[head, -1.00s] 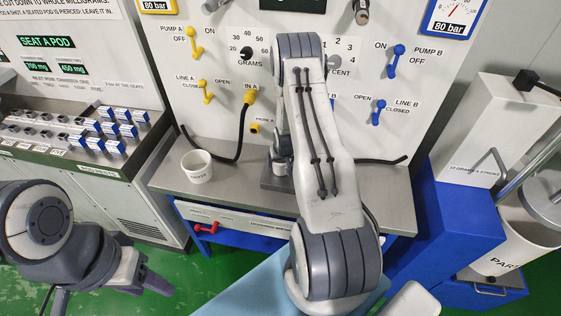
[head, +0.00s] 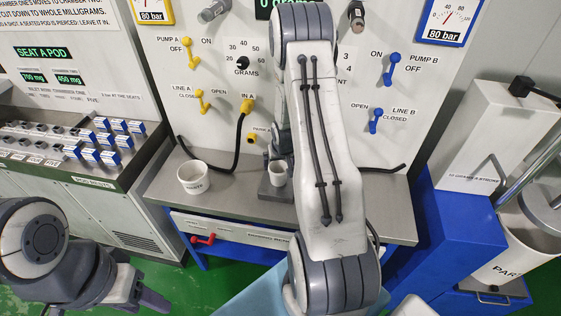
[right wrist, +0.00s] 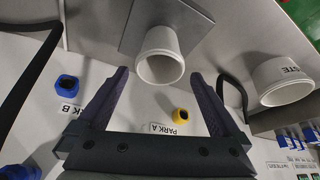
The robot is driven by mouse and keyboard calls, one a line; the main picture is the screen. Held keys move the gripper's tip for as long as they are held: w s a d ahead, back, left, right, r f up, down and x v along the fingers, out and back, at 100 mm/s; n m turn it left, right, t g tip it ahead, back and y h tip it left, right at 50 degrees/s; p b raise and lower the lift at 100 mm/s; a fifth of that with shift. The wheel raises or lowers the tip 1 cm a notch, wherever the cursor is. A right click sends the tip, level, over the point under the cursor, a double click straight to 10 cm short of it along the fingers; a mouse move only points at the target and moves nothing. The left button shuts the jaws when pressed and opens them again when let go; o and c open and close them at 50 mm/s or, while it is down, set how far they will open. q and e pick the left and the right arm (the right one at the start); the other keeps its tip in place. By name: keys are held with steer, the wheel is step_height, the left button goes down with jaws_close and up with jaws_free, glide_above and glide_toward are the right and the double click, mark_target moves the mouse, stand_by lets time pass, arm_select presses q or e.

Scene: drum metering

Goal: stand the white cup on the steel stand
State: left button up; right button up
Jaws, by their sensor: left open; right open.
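The small white cup (head: 278,174) stands upright on the square steel stand (head: 272,192) on the bench, left of my right forearm. In the right wrist view the cup (right wrist: 160,69) has its base against the stand's plate (right wrist: 197,28). My right gripper (right wrist: 158,76) is open, with one finger on each side of the cup in that picture and visible gaps to it. I cannot tell how far its fingertips are from the cup. In the head view my right arm mostly hides this gripper. My left gripper (head: 148,296) is open and empty at the lower left, away from the bench.
A wider white cup marked WASTE (head: 194,177) stands left of the stand on the bench (head: 235,195). A black hose (head: 238,143) hangs behind, from the panel with yellow and blue levers. A blue cabinet (head: 455,225) is at the right.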

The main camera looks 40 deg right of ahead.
steer(key=s+a+r+n+y, duration=0.1)
steer(key=s+a+r+n, duration=0.1)
steer(key=a+r, duration=0.5)
steer(key=s+a+r+n+g, duration=0.15)
steer(key=a+r, duration=0.25)
steer(key=a, duration=0.7)
steer(key=s+a+r+n+y, duration=0.1)
steer(key=s+a+r+n, duration=0.3)
steer(key=a, duration=0.5)
steer(key=s+a+r+n, duration=0.1)
steer(key=s+a+r, duration=0.1)
steer(key=s, duration=0.4)
steer(key=s+a+r+n+g, duration=0.1)
steer(key=s+a+r+n, duration=0.1)
steer(key=s, duration=0.4)
steer(key=s+a+r+n+g+y, duration=0.1)
steer(key=s+a+r+n, duration=0.1)
steer(key=s+a, duration=0.3)
steer(key=shift+s+a+r, duration=0.3)
steer(key=shift+s+r, duration=0.3)
steer(key=shift+r, duration=0.1)
steer(key=shift+g, duration=0.25)
step_height(320, 180, down, 3)
steer(key=b, duration=0.3)
steer(key=shift+f, duration=0.15)
